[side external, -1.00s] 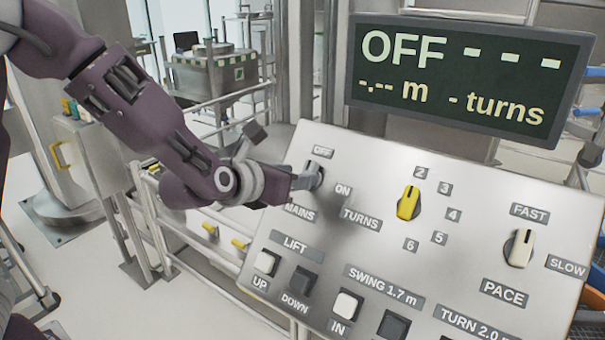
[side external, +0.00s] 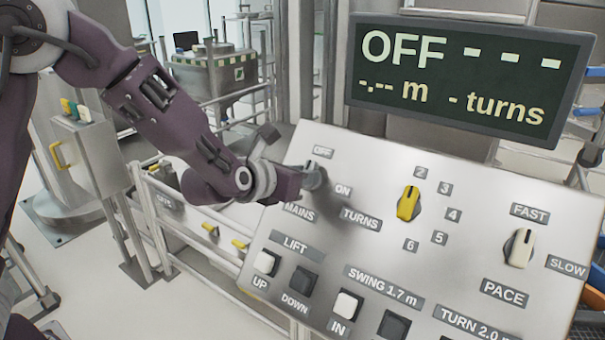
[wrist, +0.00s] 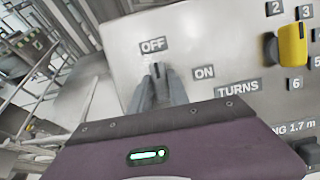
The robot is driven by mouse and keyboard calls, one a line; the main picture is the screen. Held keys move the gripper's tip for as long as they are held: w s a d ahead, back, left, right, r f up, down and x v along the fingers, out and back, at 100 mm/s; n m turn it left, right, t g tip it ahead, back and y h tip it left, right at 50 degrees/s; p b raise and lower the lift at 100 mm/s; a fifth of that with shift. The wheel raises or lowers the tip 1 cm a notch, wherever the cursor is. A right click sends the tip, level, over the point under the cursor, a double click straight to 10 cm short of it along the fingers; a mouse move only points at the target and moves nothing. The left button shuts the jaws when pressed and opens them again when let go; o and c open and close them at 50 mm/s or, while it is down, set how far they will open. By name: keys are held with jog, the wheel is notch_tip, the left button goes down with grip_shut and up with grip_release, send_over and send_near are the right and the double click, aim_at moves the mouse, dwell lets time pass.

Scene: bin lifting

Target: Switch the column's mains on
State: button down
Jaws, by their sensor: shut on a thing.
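The mains switch (wrist: 156,70) is a dark knob at the upper left of the sloping control panel (side external: 470,210), between the OFF label (wrist: 153,45) and the ON label (wrist: 204,73). My gripper (side external: 316,178) is at this knob and shut on it; the fingers hide most of it. In the wrist view the fingers (wrist: 158,88) reach up to the knob, whose visible tip points towards OFF. The display (side external: 470,80) above the panel reads OFF, with dashes for metres and turns.
Right of the mains switch are a yellow turns knob (side external: 408,203) and a white pace knob (side external: 519,248). Square push buttons, such as the white UP button (side external: 266,262), line the lower panel. A metal railing (side external: 165,225) runs left of the panel.

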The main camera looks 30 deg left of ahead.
jog(key=m+h, duration=0.1)
jog(key=m, duration=0.4)
jog(key=shift+m+g+h, duration=0.3)
jog(key=shift+h, duration=0.1)
jog(key=m+h, duration=0.1)
jog(key=m, duration=0.4)
jog(key=shift+g, duration=0.4)
jog(key=m+g+h, duration=0.1)
jog(key=m, duration=0.3)
jog(key=shift+m, duration=0.4)
jog(key=shift+m+g, duration=0.7)
jog(key=shift+m, duration=1.2)
jog(key=c, duration=1.2)
grip_release()
jog(key=shift+c, duration=0.2)
